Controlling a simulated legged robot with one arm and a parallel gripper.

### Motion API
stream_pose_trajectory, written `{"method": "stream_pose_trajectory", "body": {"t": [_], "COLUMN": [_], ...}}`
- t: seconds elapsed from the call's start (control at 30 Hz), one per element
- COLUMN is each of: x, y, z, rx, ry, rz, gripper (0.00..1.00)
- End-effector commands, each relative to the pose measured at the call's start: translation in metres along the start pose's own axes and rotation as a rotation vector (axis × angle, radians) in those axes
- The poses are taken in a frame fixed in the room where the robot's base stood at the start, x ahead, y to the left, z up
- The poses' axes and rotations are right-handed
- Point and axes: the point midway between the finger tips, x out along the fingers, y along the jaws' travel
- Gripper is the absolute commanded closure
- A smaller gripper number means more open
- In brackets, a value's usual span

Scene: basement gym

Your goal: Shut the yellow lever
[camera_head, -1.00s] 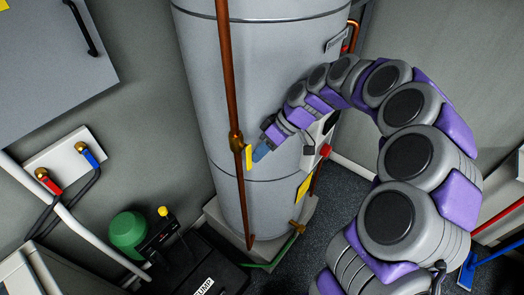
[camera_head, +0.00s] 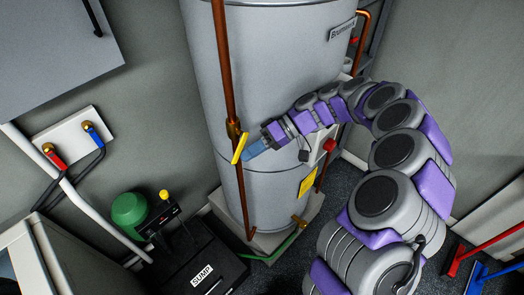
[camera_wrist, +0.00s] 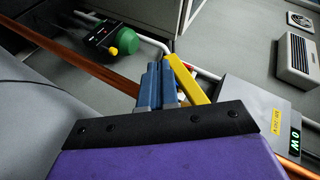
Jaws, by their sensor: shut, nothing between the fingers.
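The yellow lever (camera_head: 240,148) sits on a brass valve (camera_head: 233,128) on the vertical copper pipe (camera_head: 229,75) in front of the grey tank. The lever hangs down at a slant, its lower end towards the left, close to the pipe. My gripper (camera_head: 254,151) has blue fingers, shut with nothing between them, just right of the lever. In the wrist view the fingers (camera_wrist: 160,84) are side by side next to the yellow lever (camera_wrist: 187,80). The tips are very close to the lever; I cannot tell whether they touch it.
The grey tank (camera_head: 275,65) stands directly behind the pipe. A red knob (camera_head: 329,146) and a yellow label (camera_head: 306,182) are on its lower right. A black sump box (camera_head: 195,265) and a green-topped device (camera_head: 130,210) are at lower left.

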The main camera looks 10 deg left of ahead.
Motion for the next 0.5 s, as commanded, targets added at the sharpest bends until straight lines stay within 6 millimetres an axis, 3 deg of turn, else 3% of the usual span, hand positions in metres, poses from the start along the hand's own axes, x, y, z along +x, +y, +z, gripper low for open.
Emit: {"method": "stream_pose_trajectory", "body": {"t": [0.5], "x": [0.0053], "y": [-0.0126], "z": [0.0049], "rx": [0.024], "ry": [0.018], "rz": [-0.075], "gripper": [1.00]}}
